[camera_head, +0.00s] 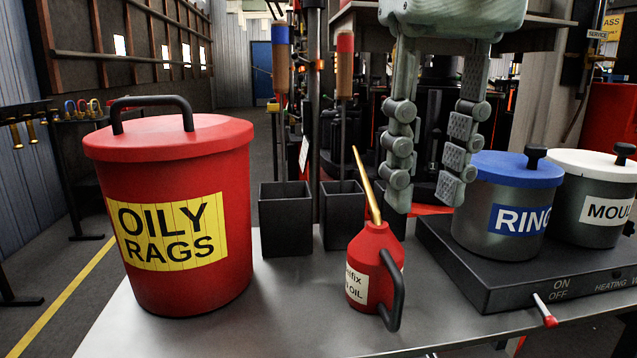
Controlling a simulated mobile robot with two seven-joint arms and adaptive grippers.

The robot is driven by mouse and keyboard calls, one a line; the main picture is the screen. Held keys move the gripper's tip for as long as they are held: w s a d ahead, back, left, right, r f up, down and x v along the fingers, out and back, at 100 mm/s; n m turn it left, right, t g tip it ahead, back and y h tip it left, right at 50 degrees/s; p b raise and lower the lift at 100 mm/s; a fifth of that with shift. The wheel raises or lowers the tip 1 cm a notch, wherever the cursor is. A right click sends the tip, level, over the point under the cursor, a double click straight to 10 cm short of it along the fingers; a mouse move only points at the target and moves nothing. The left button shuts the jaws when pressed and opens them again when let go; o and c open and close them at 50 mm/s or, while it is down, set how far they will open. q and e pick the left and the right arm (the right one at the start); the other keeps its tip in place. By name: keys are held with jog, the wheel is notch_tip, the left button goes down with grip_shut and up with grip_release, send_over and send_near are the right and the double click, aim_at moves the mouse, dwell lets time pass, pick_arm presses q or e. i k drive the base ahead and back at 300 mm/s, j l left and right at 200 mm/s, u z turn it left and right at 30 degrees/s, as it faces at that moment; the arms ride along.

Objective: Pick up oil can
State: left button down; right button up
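The oil can (371,248) is red with a white label, a long brass spout and a black handle. It stands upright on the grey metal table, near the middle of the view. My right gripper (428,201) hangs down from the top, above and to the right of the oil can. Its two grey-green fingers are spread apart with nothing between them. The fingers look apart from the can, though the left finger is close to the right of the spout. My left gripper does not show.
A red OILY RAGS bin (185,215) stands left of the can. At the right, a dark heating plate (500,272) carries a blue-lidded RING pot (500,205) and a white-lidded pot (592,205). The table's front middle (270,310) is clear.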

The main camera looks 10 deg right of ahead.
aim_at(376, 284)
jog(key=k+l, duration=0.3)
jog(key=k, duration=0.15)
jog(key=k+l, duration=0.3)
jog(key=k, duration=0.15)
jog(key=k+l, duration=0.35)
jog(key=k, duration=0.1)
